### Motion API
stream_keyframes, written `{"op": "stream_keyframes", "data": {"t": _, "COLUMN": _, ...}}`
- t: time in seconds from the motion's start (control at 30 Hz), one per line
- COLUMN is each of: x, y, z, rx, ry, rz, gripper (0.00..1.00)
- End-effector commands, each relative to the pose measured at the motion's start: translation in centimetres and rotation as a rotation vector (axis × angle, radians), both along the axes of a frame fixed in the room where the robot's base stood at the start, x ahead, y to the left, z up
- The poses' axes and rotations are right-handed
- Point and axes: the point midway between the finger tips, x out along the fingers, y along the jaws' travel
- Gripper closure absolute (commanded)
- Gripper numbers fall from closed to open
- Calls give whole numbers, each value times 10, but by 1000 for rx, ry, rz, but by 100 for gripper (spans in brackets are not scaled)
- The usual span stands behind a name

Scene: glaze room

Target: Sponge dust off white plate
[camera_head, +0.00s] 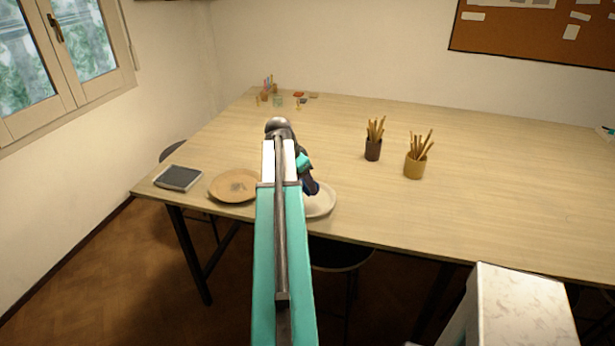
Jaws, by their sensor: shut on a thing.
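The white plate (322,204) lies near the front edge of the table, partly hidden behind my arm. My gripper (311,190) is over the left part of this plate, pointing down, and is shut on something. The held sponge is hidden by my gripper and arm, and I cannot tell whether it touches the plate. Dust on the white plate cannot be made out.
A dark square tray (178,178) lies at the table's left corner. A dark cup (373,150) and a yellow cup (414,167) hold brushes or tools. Small items and a pen holder (265,95) stand at the back. The table (510,190) is clear on the right.

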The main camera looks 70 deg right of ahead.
Motion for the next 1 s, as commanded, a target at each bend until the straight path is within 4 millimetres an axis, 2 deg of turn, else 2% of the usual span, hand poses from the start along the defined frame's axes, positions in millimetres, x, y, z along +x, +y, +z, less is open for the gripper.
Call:
{"op": "stream_keyframes", "data": {"t": 0.03, "x": 2, "y": 1, "z": 8, "rx": -1, "ry": 0, "rz": 3, "gripper": 64}}
{"op": "stream_keyframes", "data": {"t": 0.2, "x": 4, "y": 2, "z": 17, "rx": -1, "ry": 0, "rz": 7, "gripper": 64}}
{"op": "stream_keyframes", "data": {"t": 0.7, "x": 10, "y": 6, "z": 18, "rx": 0, "ry": -1, "rz": 20, "gripper": 64}}
{"op": "stream_keyframes", "data": {"t": 0.87, "x": 29, "y": 15, "z": 18, "rx": -1, "ry": 0, "rz": 70, "gripper": 64}}
{"op": "stream_keyframes", "data": {"t": 1.0, "x": 61, "y": 32, "z": 18, "rx": -2, "ry": -1, "rz": 158, "gripper": 64}}
